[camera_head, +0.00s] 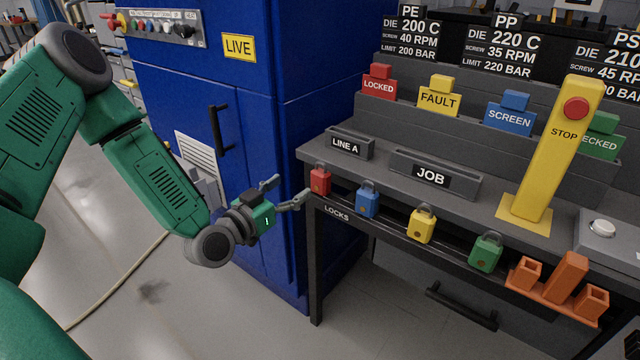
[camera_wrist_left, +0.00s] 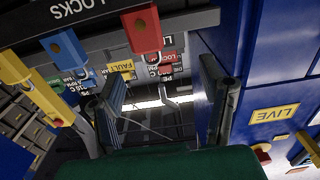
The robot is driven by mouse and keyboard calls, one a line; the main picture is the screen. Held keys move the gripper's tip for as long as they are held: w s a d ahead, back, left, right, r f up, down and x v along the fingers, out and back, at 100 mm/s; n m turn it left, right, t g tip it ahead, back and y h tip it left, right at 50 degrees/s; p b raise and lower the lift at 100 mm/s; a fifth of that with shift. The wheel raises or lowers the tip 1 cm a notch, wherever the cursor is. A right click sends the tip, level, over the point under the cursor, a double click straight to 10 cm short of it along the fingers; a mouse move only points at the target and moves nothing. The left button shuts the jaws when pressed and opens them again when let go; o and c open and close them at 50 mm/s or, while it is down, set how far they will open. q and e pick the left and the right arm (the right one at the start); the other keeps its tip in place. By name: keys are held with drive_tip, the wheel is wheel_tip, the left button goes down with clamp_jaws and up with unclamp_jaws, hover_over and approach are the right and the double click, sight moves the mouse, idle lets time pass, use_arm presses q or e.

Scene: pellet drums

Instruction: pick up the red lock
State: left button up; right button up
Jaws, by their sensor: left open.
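The red lock (camera_head: 320,181) hangs at the left end of the row on the front edge of the grey bench. My left gripper (camera_head: 289,188) is open and empty just left of it, one finger close to the lock. Whether they touch I cannot tell. In the left wrist view the red lock (camera_wrist_left: 142,31) shows above the gap between the two spread fingers of my left gripper (camera_wrist_left: 160,82). It is not held. My right gripper is not in view.
A blue lock (camera_head: 367,202), a yellow lock (camera_head: 422,226) and a green lock (camera_head: 486,252) hang further right on the LOCKS rail (camera_head: 338,214). A blue cabinet (camera_head: 262,100) stands close behind my left gripper. A yellow STOP post (camera_head: 561,150) rises from the bench.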

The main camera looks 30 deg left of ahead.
sight(319, 176)
use_arm(q)
drive_tip(key=w, duration=0.3)
drive_tip(key=shift+f, duration=0.15)
drive_tip(key=w+d, duration=0.2)
drive_tip(key=w+d+b, duration=0.1)
drive_tip(key=shift+w+d+r, duration=0.1)
drive_tip(key=shift+d+r, duration=0.15)
drive_tip(key=w, duration=0.1)
drive_tip(key=w+a, duration=0.1)
drive_tip(key=w, duration=0.1)
drive_tip(key=shift+a+f, duration=0.15)
drive_tip(key=shift+f, duration=0.2)
drive_tip(key=shift+a+f, duration=0.1)
drive_tip(key=shift+a, duration=0.45)
drive_tip(key=shift+d, duration=0.4)
drive_tip(key=c, duration=0.7)
drive_tip(key=shift+d+r, duration=0.2)
drive_tip(key=shift+d, duration=0.15)
drive_tip(key=c, duration=0.6)
drive_tip(key=shift+d+r, duration=0.15)
drive_tip(key=shift+d, duration=0.15)
drive_tip(key=shift+c, duration=0.2)
drive_tip(key=shift+a, duration=0.1)
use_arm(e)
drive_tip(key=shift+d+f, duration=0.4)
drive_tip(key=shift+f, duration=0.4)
